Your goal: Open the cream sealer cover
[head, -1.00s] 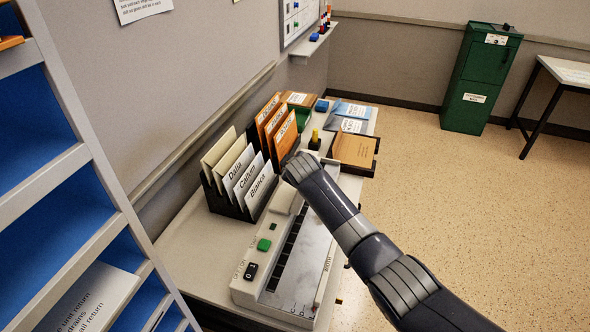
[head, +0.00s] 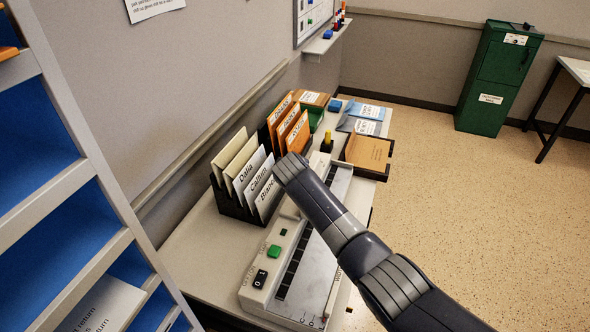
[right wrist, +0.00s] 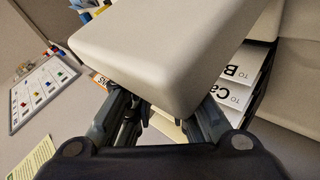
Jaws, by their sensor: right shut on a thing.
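The cream sealer (head: 262,297) lies lengthwise on the side table, with a green button, a black rocker switch and a long metal plate. My right arm reaches over it from the lower right, and its wrist hides part of the sealer and the fingers in the head view. In the right wrist view my right gripper (right wrist: 158,112) is shut on a smooth cream block, which appears to be the sealer cover (right wrist: 165,50). The block hides the fingertips, and how far the cover is raised cannot be told. My left gripper is not in view.
A black rack of name cards (head: 236,208) stands close beside my right wrist on the wall side. Orange folders (head: 287,125), a yellow-topped item (head: 327,141) and a brown tray (head: 367,152) are farther back.

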